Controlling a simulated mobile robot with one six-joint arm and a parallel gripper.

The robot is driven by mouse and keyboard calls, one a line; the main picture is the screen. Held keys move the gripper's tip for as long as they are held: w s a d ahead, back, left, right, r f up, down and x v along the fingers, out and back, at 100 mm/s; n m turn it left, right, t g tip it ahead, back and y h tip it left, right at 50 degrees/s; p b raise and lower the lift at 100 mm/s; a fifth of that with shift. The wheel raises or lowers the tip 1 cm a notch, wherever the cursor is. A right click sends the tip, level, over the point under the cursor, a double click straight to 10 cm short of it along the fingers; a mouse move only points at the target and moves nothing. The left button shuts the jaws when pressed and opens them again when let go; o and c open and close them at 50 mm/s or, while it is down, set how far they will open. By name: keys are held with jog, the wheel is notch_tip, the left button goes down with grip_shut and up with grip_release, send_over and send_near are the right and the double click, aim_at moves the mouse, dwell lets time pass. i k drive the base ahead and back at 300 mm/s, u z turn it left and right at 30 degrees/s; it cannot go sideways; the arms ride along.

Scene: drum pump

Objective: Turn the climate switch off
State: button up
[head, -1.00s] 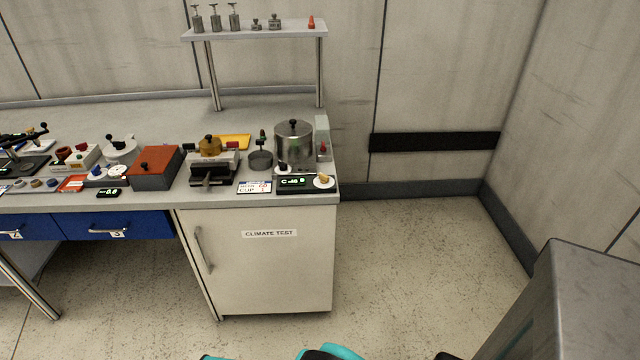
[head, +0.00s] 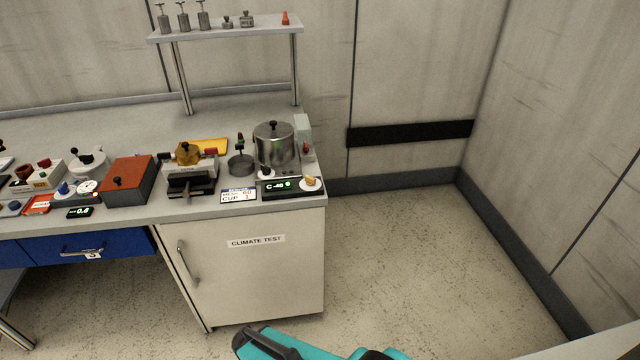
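A black control box (head: 287,189) with a lit green display stands at the right front corner of the bench, above the "CLIMATE TEST" cabinet (head: 262,280). A yellow knob (head: 310,181) on a white disc sits at its right. A small black-tipped lever on a white base (head: 266,173) sits at its left. A grey box (head: 304,126) with a red knob (head: 306,147) stands behind, at the bench's right edge. I cannot tell which of these is the climate switch, or its setting. Teal and black parts of my arm show at the bottom edge, well apart from the bench. My gripper's fingers are not visible.
A steel pot (head: 273,146) with a lid stands just behind the control box. A raised shelf (head: 225,33) holds metal weights and a small orange piece. Other instruments crowd the bench to the left. The floor (head: 400,240) right of the cabinet is clear.

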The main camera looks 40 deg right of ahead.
aim_at(311, 181)
jog(key=z, duration=0.95)
jog(key=k, duration=0.95)
jog(key=i, duration=0.7)
jog(key=z, duration=0.05)
